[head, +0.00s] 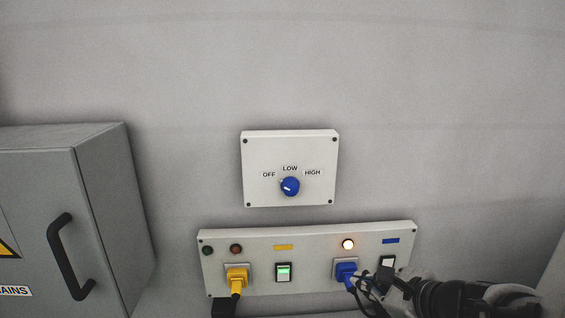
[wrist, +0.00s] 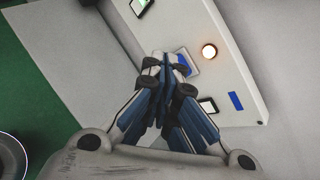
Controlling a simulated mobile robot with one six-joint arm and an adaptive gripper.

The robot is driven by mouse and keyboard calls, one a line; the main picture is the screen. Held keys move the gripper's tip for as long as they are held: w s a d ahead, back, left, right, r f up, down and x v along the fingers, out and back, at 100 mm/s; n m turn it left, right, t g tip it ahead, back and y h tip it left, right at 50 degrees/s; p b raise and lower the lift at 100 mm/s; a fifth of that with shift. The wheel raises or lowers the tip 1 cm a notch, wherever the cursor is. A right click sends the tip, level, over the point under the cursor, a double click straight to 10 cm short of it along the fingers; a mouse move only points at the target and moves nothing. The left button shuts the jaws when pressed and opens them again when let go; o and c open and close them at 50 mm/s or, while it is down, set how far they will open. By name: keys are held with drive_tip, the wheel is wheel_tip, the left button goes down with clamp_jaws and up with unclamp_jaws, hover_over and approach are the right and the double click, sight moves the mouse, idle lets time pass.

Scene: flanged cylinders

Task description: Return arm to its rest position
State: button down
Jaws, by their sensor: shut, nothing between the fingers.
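My gripper (head: 372,284) is at the lower right of the head view, in front of the right end of the socket panel (head: 315,241). In the wrist view my gripper (wrist: 165,62) has its fingers together, with nothing between them. A blue plug (head: 345,270) sits in the panel's right socket, just left of my gripper in the head view. I cannot tell whether the fingertips touch the plug.
A yellow plug (head: 237,277) sits in the left socket. A green-lit switch (head: 283,272) is beside it. A lit lamp (head: 348,244) is above the blue plug. A blue knob (head: 290,186) on a wall box points toward OFF. A grey cabinet (head: 104,200) stands left. The wall above is clear.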

drive_tip(key=s+a+n+g+b, duration=0.1)
drive_tip(key=s+a+n+g, duration=0.3)
drive_tip(key=s+a+n, duration=0.75)
drive_tip(key=s+d+f+n+g+h, duration=0.1)
drive_tip(key=s+d+n+h, duration=0.1)
drive_tip(key=s+n, duration=0.3)
drive_tip(key=s+d+f+n+h+b, duration=0.1)
drive_tip(key=s+d+n+h, duration=0.1)
drive_tip(key=s+d+n, duration=0.3)
drive_tip(key=s+n, duration=0.1)
drive_tip(key=n, duration=0.2)
drive_tip(key=shift+s+d+f+n+g+h, duration=0.2)
drive_tip(key=shift+d+n+g+h, duration=0.1)
drive_tip(key=shift+n+g, duration=0.1)
